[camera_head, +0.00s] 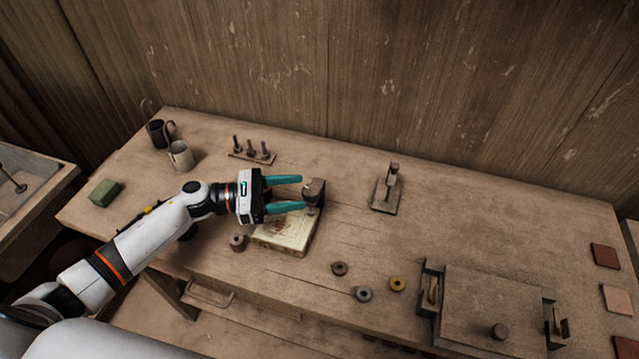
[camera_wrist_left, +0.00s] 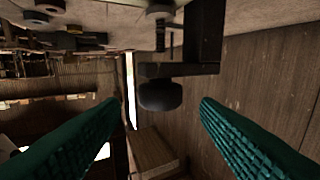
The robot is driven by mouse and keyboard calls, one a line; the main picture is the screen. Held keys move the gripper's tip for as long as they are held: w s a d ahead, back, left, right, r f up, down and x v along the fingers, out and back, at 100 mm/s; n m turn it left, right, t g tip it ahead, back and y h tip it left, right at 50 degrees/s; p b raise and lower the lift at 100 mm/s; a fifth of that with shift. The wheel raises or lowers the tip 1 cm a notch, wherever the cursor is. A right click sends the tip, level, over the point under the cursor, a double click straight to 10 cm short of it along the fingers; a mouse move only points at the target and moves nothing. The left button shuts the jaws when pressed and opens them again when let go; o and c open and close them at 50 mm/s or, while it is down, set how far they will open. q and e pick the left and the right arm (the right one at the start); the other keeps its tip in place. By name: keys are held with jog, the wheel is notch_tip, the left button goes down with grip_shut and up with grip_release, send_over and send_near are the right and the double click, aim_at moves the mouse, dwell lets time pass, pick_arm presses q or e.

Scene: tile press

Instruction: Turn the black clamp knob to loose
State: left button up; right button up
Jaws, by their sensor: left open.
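The black clamp knob (camera_wrist_left: 160,95) shows in the left wrist view, round and dark, on a threaded rod under a dark clamp bracket (camera_wrist_left: 205,40). In the head view the clamp (camera_head: 314,188) stands at the far right corner of a pale printed board (camera_head: 283,236); the knob itself is hard to make out there. My left gripper (camera_head: 302,192) is open, its two teal fingers pointing at the clamp. In the left wrist view the fingertips (camera_wrist_left: 160,102) lie on either side of the knob, with a gap to each. My right gripper is not in view.
A rack with pegs (camera_head: 252,152) and two mugs (camera_head: 180,155) stand behind my left arm. A small stand (camera_head: 387,190) is right of the clamp. Several rings (camera_head: 365,294) lie in front, and a wooden press block (camera_head: 490,305) at the right. The table's back right is clear.

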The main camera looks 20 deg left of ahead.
aim_at(313, 189)
pick_arm(q)
jog(key=p+x, duration=0.1)
jog(key=x, duration=0.4)
jog(key=shift+r, duration=0.15)
jog(key=shift+w+d+p, duration=0.3)
jog(key=shift+d+p, duration=0.05)
jog(key=shift+d, duration=0.25)
jog(key=shift+c, duration=0.5)
jog(key=c, duration=0.9)
